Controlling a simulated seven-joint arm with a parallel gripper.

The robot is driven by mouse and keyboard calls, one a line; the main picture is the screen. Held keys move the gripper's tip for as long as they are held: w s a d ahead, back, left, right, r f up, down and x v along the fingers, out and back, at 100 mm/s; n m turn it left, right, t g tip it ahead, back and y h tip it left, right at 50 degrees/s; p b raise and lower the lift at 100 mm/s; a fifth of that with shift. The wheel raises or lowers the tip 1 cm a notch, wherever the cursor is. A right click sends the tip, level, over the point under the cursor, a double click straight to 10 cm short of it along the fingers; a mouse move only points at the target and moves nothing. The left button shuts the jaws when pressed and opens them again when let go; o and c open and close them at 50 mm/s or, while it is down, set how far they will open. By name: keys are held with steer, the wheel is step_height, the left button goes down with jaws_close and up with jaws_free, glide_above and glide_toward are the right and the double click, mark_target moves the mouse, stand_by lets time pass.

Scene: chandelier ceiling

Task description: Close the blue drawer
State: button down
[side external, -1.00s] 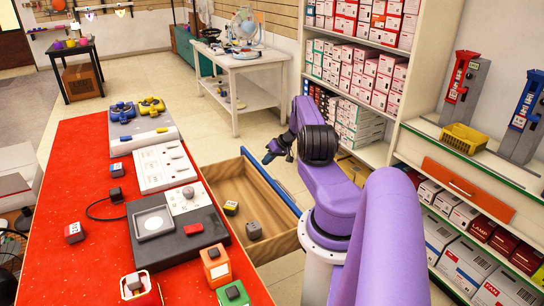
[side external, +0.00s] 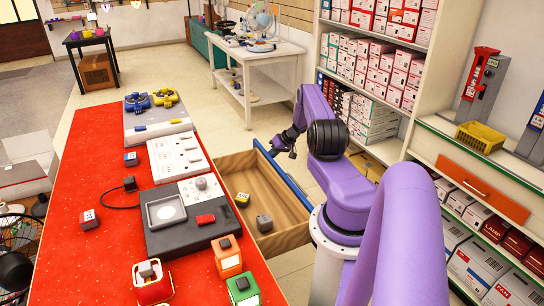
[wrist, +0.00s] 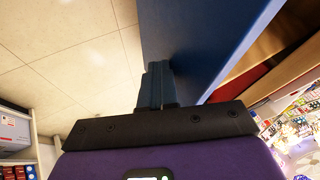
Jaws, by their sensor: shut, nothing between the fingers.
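The blue drawer stands open from the side of the red table, with its blue front (side external: 285,177) facing right and its wooden inside (side external: 262,180) showing. Two small blocks, one yellow and dark (side external: 243,199) and one grey (side external: 264,222), lie inside it. My gripper (side external: 276,149) is at the outer side of the drawer front, near its far end. In the wrist view the shut, empty fingers (wrist: 155,75) are beside the blue panel (wrist: 195,40). Whether they touch it I cannot tell.
The red table (side external: 110,210) carries panels and several small blocks. A shelf of boxes (side external: 375,75) stands behind my arm. A white table (side external: 262,55) is farther back. Open tiled floor (wrist: 75,55) lies outside the drawer front.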

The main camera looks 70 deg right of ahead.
glide_toward(222, 168)
steer(key=w+a+f, duration=0.3)
steer(key=a+f, duration=0.1)
steer(key=shift+w+a+f, duration=0.3)
steer(key=shift+w+f, duration=0.1)
steer(key=shift+s, duration=0.1)
